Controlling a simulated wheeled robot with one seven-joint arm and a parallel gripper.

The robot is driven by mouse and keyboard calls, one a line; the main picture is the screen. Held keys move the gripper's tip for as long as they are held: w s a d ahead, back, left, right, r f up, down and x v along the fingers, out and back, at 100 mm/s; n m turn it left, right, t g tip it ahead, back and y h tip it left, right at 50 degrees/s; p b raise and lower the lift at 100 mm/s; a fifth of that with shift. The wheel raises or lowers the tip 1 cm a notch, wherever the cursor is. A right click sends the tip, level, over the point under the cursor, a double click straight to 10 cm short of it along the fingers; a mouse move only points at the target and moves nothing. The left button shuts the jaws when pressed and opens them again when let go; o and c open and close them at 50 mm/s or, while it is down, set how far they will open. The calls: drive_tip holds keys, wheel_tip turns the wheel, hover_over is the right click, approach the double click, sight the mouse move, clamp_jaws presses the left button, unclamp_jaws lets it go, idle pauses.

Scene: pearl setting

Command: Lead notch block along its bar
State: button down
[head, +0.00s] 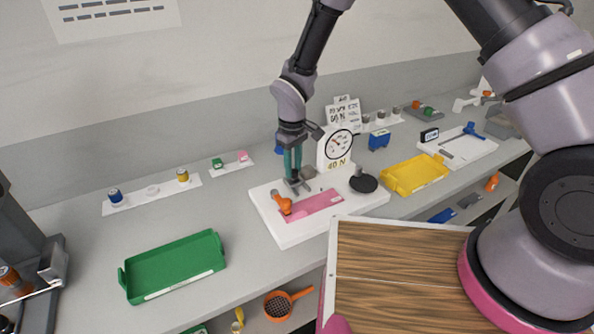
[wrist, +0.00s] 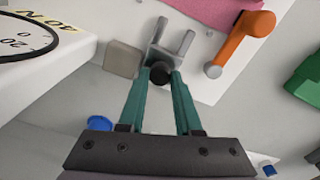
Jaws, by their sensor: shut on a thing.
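The notch block (wrist: 171,48), as I take it, is a grey forked metal piece with a round black knob (wrist: 160,74). In the head view it (head: 298,187) sits at the back of a white base, beside the pink strip. My gripper (wrist: 160,80) is shut on the knob, its teal fingers on either side; the fork's two prongs point away from it. In the head view my gripper (head: 293,179) reaches down from above. I cannot make out the bar clearly; the block and fingers may hide it.
An orange lever (head: 282,202) stands close to the block. A dial marked 40 N (head: 337,148) and a black disc with a post (head: 363,184) are to the right. A green tray (head: 173,268) lies left, a yellow tray (head: 415,175) right.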

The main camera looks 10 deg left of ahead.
drive_tip(key=shift+w+a, duration=0.1)
drive_tip(key=shift+w, duration=0.1)
drive_tip(key=c, duration=0.6)
unclamp_jaws()
drive_tip(key=shift+r, duration=0.1)
wheel_tip(320, 180, up, 11)
drive_tip(key=shift+f, duration=0.2)
